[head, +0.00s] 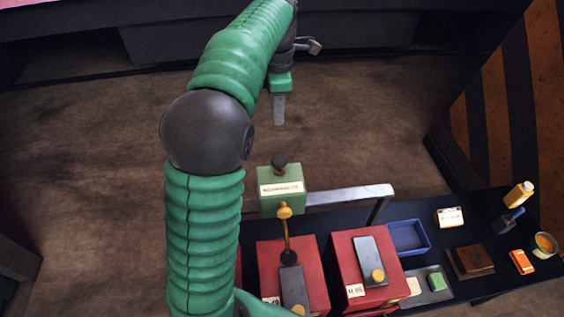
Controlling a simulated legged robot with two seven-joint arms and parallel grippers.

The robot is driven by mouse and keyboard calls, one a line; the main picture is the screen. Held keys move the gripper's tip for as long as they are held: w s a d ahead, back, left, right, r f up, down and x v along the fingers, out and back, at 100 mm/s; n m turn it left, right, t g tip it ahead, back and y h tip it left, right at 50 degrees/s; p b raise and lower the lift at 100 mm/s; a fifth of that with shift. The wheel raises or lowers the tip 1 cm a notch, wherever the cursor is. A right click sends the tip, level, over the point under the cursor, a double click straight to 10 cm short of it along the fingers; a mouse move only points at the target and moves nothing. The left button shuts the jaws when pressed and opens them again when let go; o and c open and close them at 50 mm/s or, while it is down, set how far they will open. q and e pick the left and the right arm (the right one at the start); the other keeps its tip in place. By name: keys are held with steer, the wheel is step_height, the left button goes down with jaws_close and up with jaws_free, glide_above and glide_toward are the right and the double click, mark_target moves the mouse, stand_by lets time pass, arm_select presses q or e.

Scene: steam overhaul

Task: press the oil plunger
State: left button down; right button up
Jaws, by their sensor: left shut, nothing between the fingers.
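The oil plunger (279,161) is a dark round knob on top of a green box (281,205) with a white label whose text is too small to read surely. It appears raised above the box top. My left gripper (279,122) is shut and empty, fingers pointing down. In the head view it shows just above the knob, with a gap of floor between them. I cannot tell its depth from the knob. My right gripper is not in view.
A metal rail (345,195) runs behind the green box. A brass-knobbed lever (285,213) rises before it. Two red boxes stand nearer. On the dark bench (425,235) to the right are a blue tray (424,250), a brown block (472,261) and a yellow bottle (519,195).

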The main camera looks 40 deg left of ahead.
arm_select(q)
steer(key=shift+s+d+r, duration=0.1)
steer(key=shift+d, duration=0.1)
steer(key=p, duration=0.1)
glide_toward(279, 160)
step_height(279, 160, down, 7)
steer(key=shift+r, duration=0.2)
steer(key=shift+f, duration=0.2)
steer(key=shift+f, duration=0.1)
